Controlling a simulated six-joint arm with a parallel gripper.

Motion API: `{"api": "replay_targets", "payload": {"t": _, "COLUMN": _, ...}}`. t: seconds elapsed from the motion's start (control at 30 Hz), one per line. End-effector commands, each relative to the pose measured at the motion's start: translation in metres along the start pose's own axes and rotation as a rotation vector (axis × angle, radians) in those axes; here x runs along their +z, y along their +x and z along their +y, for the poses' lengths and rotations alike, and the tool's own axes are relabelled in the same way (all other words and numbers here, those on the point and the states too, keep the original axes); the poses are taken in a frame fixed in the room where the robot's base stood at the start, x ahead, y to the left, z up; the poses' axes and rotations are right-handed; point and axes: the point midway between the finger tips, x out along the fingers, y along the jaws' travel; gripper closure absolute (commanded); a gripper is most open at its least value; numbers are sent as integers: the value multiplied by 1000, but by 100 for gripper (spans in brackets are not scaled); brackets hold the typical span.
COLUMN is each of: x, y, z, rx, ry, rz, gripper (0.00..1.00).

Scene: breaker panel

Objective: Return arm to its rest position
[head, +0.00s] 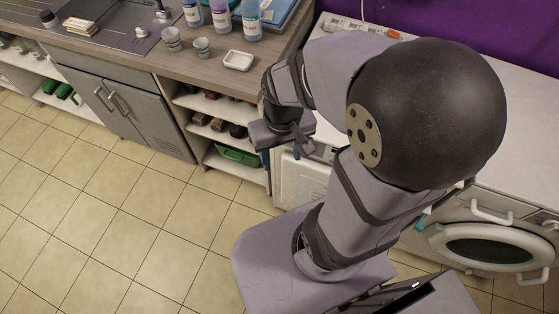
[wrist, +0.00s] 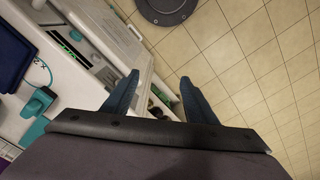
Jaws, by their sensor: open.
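My gripper (wrist: 158,88) is open and empty in the wrist view, with its two blue fingers apart and tiled floor and shelving beyond them. In the head view my gripper (head: 283,154) is at the end of my folded arm, beside the counter's right end and above the floor. Its fingers are small and partly hidden there. No breaker panel can be made out in either view.
A wooden counter (head: 120,48) holds bottles, grey cups and a white dish (head: 238,60). Open shelves (head: 215,108) below hold a green crate (head: 238,155). A front-loading washer (head: 490,245) stands at right. The tiled floor (head: 110,190) at left is clear.

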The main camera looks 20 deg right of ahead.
Motion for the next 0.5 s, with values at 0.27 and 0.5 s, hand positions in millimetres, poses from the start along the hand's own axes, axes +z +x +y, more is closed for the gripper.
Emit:
{"api": "replay_targets", "payload": {"t": 0.27, "x": 17, "y": 3, "z": -13, "rx": -4, "ry": -61, "rz": -30, "gripper": 47}}
{"api": "replay_targets", "payload": {"t": 0.5, "x": 16, "y": 3, "z": -12, "rx": -4, "ry": -59, "rz": -29, "gripper": 47}}
